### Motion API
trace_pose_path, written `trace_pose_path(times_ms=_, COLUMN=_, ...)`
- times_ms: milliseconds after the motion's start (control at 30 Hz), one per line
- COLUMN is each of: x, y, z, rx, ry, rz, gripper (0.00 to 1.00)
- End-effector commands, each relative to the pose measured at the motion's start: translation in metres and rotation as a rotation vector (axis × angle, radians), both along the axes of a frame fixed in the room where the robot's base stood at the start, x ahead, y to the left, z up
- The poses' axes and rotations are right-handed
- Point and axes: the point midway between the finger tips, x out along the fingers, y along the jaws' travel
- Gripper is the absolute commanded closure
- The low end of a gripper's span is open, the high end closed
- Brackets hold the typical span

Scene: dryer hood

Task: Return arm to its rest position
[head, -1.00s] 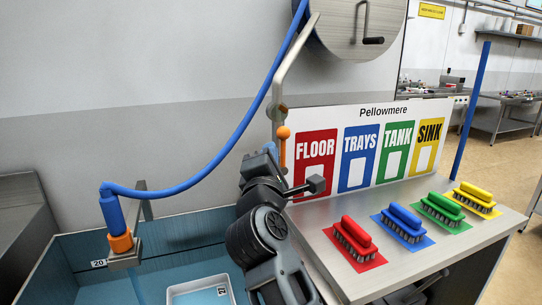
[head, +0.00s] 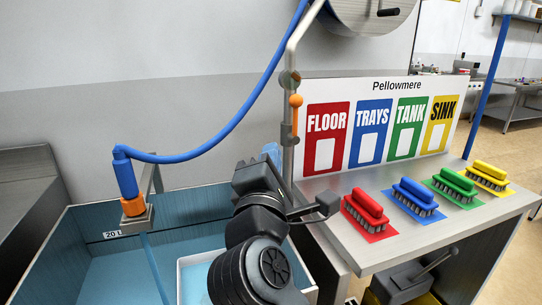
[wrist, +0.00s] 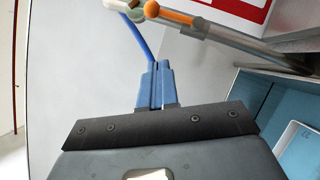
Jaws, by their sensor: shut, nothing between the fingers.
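My gripper (head: 272,152) is in front of the wall, left of and below the orange-knobbed lever (head: 296,100) on the metal pipe. Its blue fingers (wrist: 156,86) are together and empty in the wrist view, apart from the lever, whose orange part shows above them (wrist: 168,14). My arm is bent over the right side of the blue basin (head: 85,262). A blue hose (head: 215,143) runs down to a blue and orange nozzle (head: 128,185) at the basin's left. A thin blue stream (head: 155,268) falls from the nozzle.
Red (head: 364,209), blue (head: 414,197), green (head: 454,184) and yellow (head: 490,174) brushes lie on matching mats on the steel counter (head: 375,250) to the right. A label board (head: 380,125) stands behind them. A white tray (head: 195,275) sits in the basin.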

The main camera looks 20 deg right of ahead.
Motion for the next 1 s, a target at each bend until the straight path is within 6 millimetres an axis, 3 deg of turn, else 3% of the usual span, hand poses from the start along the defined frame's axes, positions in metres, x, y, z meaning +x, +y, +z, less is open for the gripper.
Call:
trace_pose_path(times_ms=233, x=-0.001, y=-0.002, z=-0.002, rx=-0.017, ry=0.004, rz=-0.006, gripper=1.00)
trace_pose_path(times_ms=367, x=-0.016, y=-0.018, z=-0.015, rx=-0.157, ry=0.041, rz=-0.061, gripper=1.00)
trace_pose_path(times_ms=700, x=-0.117, y=-0.078, z=-0.070, rx=-1.064, ry=0.306, rz=-0.358, gripper=1.00)
trace_pose_path(times_ms=1000, x=-0.211, y=-0.091, z=-0.109, rx=-1.932, ry=0.575, rz=-0.547, gripper=1.00)
